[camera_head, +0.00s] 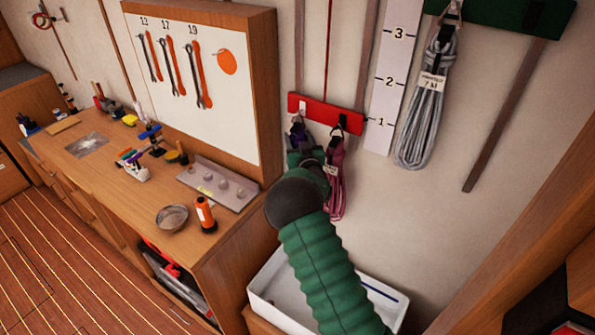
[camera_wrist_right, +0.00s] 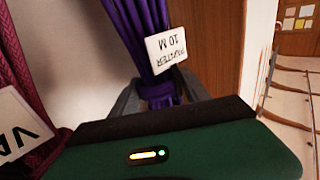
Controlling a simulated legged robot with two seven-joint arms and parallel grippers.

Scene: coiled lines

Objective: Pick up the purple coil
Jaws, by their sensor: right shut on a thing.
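The purple coil (camera_wrist_right: 133,28) hangs at the top middle of the right wrist view, with a white tag marked 10 M, upside down from here. My right gripper (camera_wrist_right: 162,92) is shut around its bundle just below the tag. In the head view only a small part of the purple coil (camera_head: 298,131) shows, at the left hook of the red rack (camera_head: 325,113). My right gripper and green arm hide the rest. Whether its loop still bears on the hook is too small to tell. My left gripper is not in view.
A crimson coil (camera_head: 336,180) hangs close on the right, and a grey coil (camera_head: 428,100) hangs farther right from a green rack (camera_head: 515,14). A white bin (camera_head: 268,290) stands below my arm. The workbench (camera_head: 100,190) at left holds a bowl (camera_head: 172,217) and an orange flashlight (camera_head: 205,212).

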